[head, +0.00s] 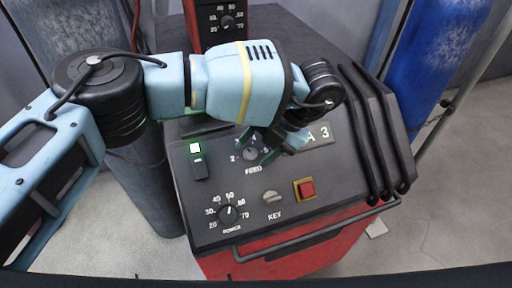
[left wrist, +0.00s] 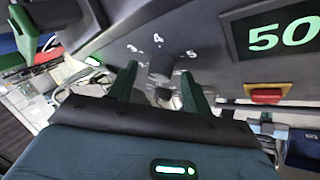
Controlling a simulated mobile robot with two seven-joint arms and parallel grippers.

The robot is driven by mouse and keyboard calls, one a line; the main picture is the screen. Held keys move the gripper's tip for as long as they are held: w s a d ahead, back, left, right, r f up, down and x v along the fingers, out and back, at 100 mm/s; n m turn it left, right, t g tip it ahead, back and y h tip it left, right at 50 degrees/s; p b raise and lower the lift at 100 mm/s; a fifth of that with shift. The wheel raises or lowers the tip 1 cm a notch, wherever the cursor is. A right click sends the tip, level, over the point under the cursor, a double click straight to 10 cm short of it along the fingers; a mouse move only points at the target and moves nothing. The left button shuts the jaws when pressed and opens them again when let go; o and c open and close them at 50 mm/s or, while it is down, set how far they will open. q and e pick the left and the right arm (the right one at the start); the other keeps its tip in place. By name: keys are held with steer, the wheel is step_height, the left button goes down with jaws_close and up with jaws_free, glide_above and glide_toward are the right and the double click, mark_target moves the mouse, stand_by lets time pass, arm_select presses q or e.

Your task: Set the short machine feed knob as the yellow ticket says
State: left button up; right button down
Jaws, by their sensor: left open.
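The short machine's dark sloped panel (head: 205,230) sits on a red body. Its FEED knob (head: 250,154) is grey and partly covered by my left gripper (head: 257,149) in the head view. In the left wrist view the knob (left wrist: 161,68) shows between the two green fingertips of my left gripper (left wrist: 159,72), with the numbers 3, 4 and 5 around it. The fingers are apart; I cannot tell whether they touch the knob. The knob's pointer direction is not clear. No yellow ticket is in view. My right gripper is not in view.
The panel also holds a POWER knob (head: 228,212), a KEY switch (head: 270,197), a red button (head: 306,188), a green-lit switch (head: 196,149) and a partly hidden display (head: 320,135). A front handle (head: 320,229) runs below. Another red machine (head: 192,22) and a blue cylinder (head: 424,60) stand behind.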

arm_select(q)
steer(key=v, duration=0.7)
steer(key=shift+r+b, duration=0.3)
steer(key=shift+b, duration=0.05)
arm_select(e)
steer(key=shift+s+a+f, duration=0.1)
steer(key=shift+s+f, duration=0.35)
arm_select(q)
steer(key=shift+d, duration=0.15)
